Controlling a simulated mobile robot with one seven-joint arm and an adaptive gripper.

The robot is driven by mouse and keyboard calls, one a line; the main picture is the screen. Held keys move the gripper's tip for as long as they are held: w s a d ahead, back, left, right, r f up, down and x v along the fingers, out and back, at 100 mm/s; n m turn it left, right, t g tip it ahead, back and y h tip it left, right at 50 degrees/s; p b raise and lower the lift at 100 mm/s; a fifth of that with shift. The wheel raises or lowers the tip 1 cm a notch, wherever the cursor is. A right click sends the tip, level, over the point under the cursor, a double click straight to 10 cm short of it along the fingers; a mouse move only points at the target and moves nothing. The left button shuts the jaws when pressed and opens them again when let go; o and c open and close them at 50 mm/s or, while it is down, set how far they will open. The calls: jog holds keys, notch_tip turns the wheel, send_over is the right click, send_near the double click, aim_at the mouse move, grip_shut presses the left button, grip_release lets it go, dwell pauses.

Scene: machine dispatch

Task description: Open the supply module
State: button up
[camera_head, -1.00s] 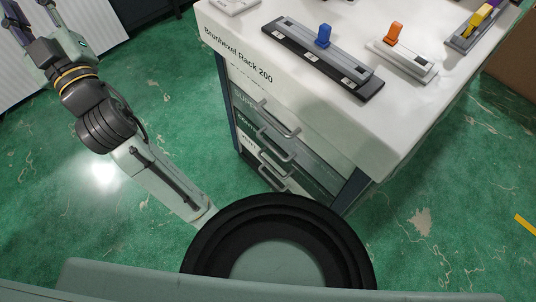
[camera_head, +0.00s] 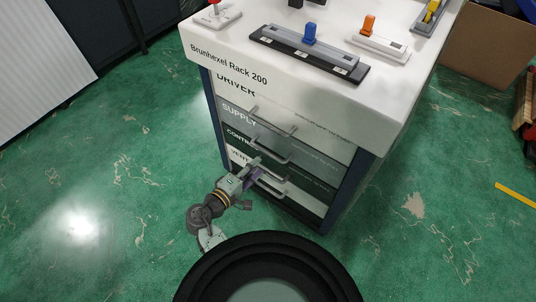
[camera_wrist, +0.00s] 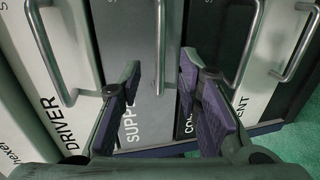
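The supply module (camera_head: 239,116) is a grey drawer front marked SUPPLY, second from the top in the rack. It looks closed. In the wrist view its front (camera_wrist: 145,112) stands sideways, with its metal bar handle (camera_wrist: 160,45) in the middle. My gripper (camera_head: 255,167) is low in front of the drawers in the head view. In the wrist view my gripper (camera_wrist: 160,72) is open, with one purple-padded finger on each side of the supply handle. Neither finger clearly touches the handle. How deep the fingertips reach is hard to tell.
The driver drawer (camera_wrist: 60,95) and its handle are left of the fingers in the wrist view. Other drawer handles (camera_wrist: 240,50) are close on the right. Switch modules (camera_head: 310,55) stand on the white rack top. Green floor (camera_head: 130,180) is clear at left.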

aim_at(269, 152)
jog(key=p+x, duration=0.1)
jog(key=x, duration=0.7)
jog(key=shift+w+d, duration=0.15)
jog(key=shift+w, duration=0.2)
jog(key=shift+c, duration=0.3)
grip_shut()
